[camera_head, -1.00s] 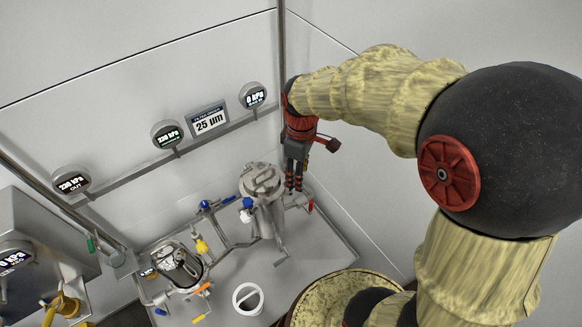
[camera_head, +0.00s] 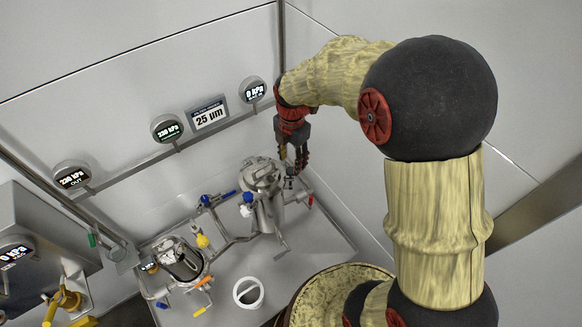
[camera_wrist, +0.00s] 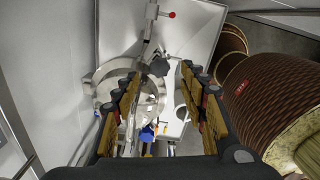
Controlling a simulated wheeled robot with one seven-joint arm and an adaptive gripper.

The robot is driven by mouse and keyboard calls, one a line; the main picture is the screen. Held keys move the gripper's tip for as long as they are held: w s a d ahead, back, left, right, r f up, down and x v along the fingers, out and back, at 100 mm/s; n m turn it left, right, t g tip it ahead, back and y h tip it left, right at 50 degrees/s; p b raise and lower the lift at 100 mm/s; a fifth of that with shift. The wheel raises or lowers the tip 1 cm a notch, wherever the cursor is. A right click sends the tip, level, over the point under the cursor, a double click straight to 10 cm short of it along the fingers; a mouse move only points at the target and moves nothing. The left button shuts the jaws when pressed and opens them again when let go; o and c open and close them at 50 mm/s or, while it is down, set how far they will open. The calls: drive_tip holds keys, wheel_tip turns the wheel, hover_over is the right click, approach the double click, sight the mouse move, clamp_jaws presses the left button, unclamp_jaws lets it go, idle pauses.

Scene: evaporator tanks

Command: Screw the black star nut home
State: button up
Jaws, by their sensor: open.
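The black star nut (camera_wrist: 160,66) shows in the wrist view as a small dark lobed knob at the right rim of the steel vessel. In that view it lies beyond and between my fingertips, with no contact that I can see. In the head view a small dark knob (camera_head: 290,171) sits on the right side of the vessel's lid (camera_head: 262,173), just under my fingers. My gripper (camera_head: 293,158) is open and empty, pointing down above the vessel's right side. Its two padded fingers (camera_wrist: 160,77) also show in the wrist view. The nut's thread is hidden.
A smaller open vessel (camera_head: 184,262) with coloured valve handles stands left of the lidded one. A white cup (camera_head: 248,293) sits on the tray at the front. Gauges on a wall rail (camera_head: 165,128) run behind. A red-tipped lever (camera_wrist: 172,15) shows beyond the nut.

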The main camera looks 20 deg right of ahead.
sight(291, 170)
drive_tip(key=shift+f, duration=2.15)
drive_tip(key=shift+c, duration=0.2)
clamp_jaws()
